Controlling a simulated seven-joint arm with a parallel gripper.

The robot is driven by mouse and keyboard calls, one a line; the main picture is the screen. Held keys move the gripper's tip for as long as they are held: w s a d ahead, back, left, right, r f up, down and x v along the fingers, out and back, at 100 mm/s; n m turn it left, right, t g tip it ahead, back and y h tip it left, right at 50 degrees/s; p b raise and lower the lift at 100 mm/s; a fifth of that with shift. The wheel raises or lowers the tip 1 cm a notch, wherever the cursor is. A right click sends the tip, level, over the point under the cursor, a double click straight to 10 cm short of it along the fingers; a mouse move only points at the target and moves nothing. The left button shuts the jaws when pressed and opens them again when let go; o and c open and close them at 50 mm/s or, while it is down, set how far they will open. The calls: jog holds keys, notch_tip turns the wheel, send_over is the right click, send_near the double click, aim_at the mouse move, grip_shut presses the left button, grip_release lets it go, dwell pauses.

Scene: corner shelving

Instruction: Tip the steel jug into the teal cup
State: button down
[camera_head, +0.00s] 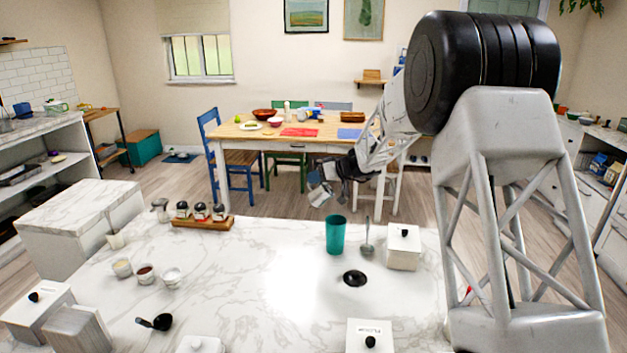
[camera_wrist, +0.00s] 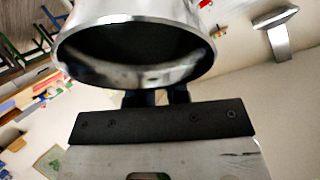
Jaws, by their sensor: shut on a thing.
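The teal cup (camera_head: 336,235) stands upright on the marble counter (camera_head: 260,280), in the middle of the head view. The steel jug (camera_head: 320,194) is held up in the air beyond the cup and slightly to its left, and it looks tilted. My gripper (camera_head: 340,175) is shut on the jug. In the wrist view the jug's round steel rim (camera_wrist: 135,50) fills the upper middle, with a dark inside; its contents cannot be made out. The fingers show only as dark shapes under the rim. The jug and cup are apart. The cup is not recognisable in the wrist view.
A spoon (camera_head: 367,240) and a white canister (camera_head: 404,248) stand right of the cup, and a black lid-like disc (camera_head: 355,278) lies in front. A wooden rack of jars (camera_head: 202,220) and small bowls (camera_head: 146,274) are at left. Bare counter lies left of the cup.

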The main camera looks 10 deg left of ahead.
jog(key=d+f+m+t+y, duration=0.1)
jog(key=d+m+t+y, duration=0.1)
jog(key=d+y, duration=0.4)
jog(key=shift+d+m+t+y, duration=0.3)
jog(key=shift+d+y, duration=0.05)
jog(key=shift+y, duration=1.95)
jog(key=shift+f, duration=0.1)
